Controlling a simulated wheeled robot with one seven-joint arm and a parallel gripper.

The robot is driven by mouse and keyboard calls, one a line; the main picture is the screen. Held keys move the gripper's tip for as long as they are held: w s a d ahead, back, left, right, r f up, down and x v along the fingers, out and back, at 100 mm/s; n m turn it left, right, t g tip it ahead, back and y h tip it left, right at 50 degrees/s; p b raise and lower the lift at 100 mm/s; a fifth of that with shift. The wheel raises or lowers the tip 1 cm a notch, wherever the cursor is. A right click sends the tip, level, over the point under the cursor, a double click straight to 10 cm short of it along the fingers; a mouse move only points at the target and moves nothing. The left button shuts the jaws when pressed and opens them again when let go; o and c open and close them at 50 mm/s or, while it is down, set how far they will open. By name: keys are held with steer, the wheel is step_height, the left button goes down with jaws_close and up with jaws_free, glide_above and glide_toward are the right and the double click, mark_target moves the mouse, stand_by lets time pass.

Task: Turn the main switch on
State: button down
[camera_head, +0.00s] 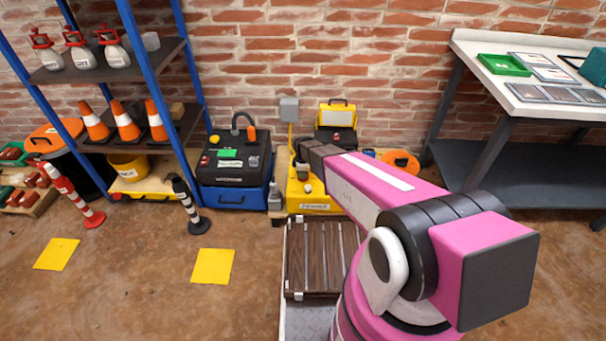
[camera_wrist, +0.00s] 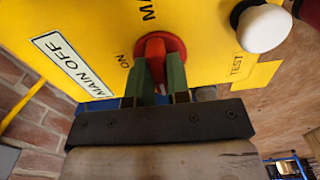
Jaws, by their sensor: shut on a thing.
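The main switch (camera_wrist: 154,47) is a red rotary knob on a round red base, set on a yellow panel (camera_wrist: 105,20) in the wrist view. My gripper (camera_wrist: 158,80) has its two green fingers on either side of the knob's handle and is shut on it. The handle lies roughly up and down in this view. A white label reading "MAIN OFF" (camera_wrist: 60,60) is left of the switch, and "ON" is printed just beside its left edge. In the head view the yellow box (camera_head: 318,207) stands by the wall.
A white round knob (camera_wrist: 262,28) on a dark collar and a "TEST" marking are right of the switch. A black case on a blue box (camera_head: 232,195) stands left of the yellow box. A wooden slatted crate (camera_head: 322,255) is in front. Floor at left front is mostly clear.

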steer(key=m, duration=0.4)
steer(key=shift+m, duration=0.3)
steer(key=m, duration=0.4)
steer(key=shift+m, duration=0.3)
steer(key=m, duration=0.4)
steer(key=shift+m, duration=2.1)
steer(key=c, duration=1.1)
jaws_free()
steer(key=shift+r, duration=0.15)
